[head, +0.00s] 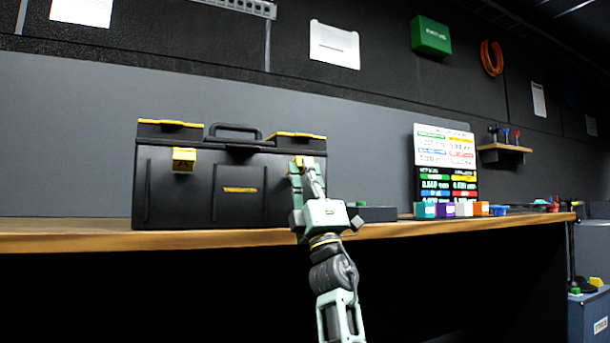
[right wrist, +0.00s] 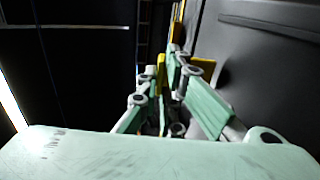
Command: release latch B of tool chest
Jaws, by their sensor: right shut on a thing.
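The black tool chest (head: 215,207) stands on the wooden counter with its lid down. A yellow latch (head: 184,159) sits on its front at the left; its lettering is too small to read. My right gripper (head: 301,165) is at the right part of the chest front, shut on the right-hand latch, latch B, which it mostly covers. In the right wrist view my right gripper (right wrist: 168,88) has its fingers close together, with yellow latch B (right wrist: 161,68) between them beside the dark chest wall. My left gripper is out of view.
The wooden counter (head: 400,231) runs along the wall. To the right of the chest are a dark box (head: 374,214), small coloured blocks (head: 464,209) and a chart board (head: 446,160). A blue cabinet (head: 590,315) stands at the far right.

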